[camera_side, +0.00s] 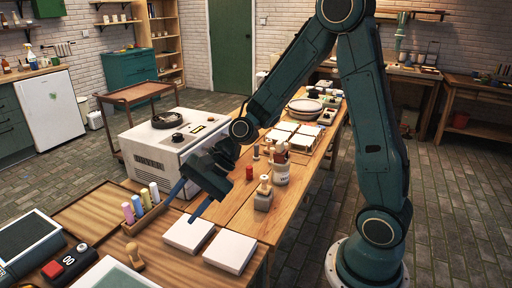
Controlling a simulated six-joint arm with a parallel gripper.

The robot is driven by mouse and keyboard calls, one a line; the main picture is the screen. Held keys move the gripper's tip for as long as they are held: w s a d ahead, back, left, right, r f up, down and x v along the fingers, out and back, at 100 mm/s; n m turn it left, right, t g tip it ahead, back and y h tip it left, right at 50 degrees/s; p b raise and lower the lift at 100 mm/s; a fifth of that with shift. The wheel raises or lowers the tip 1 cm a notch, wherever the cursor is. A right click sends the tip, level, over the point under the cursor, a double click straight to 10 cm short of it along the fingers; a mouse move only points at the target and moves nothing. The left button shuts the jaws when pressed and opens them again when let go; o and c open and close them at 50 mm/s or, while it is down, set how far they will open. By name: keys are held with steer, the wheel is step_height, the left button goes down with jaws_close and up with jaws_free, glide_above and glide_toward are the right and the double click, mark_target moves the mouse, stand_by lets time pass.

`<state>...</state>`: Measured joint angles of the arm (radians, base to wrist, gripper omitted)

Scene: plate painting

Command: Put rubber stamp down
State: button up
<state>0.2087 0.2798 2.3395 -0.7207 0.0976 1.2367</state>
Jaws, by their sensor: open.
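My gripper (182,209) is open, its two blue fingers pointing down just above and behind the left of two white square tiles. I see nothing between the fingers. Two things look like stamps, and I cannot tell which is the task's one. A wooden-handled piece (135,257) stands on the table at the lower left, in front of and apart from the gripper. A grey block with a pale round knob (264,194) stands upright on the table, to the right of the gripper.
White tiles (231,251) lie at the table's front edge. A wooden rack with several coloured bottles (137,205) stands close left of the gripper. A white dryer box (165,150) is behind. A tool cup (281,173) and a red jar (249,173) stand to the right.

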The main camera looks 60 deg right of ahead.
steer(key=s+d+r+n+h, duration=0.3)
steer(key=s+r+n, duration=0.3)
steer(key=s, duration=0.4)
steer(key=s+d+r+n+h, duration=0.4)
steer(key=s+d+r+n, duration=0.2)
steer(key=s, duration=0.5)
steer(key=shift+d+r+n, duration=0.15)
steer(key=shift+n, duration=0.75)
steer(key=shift+o, duration=0.3)
steer(key=shift+w, duration=0.1)
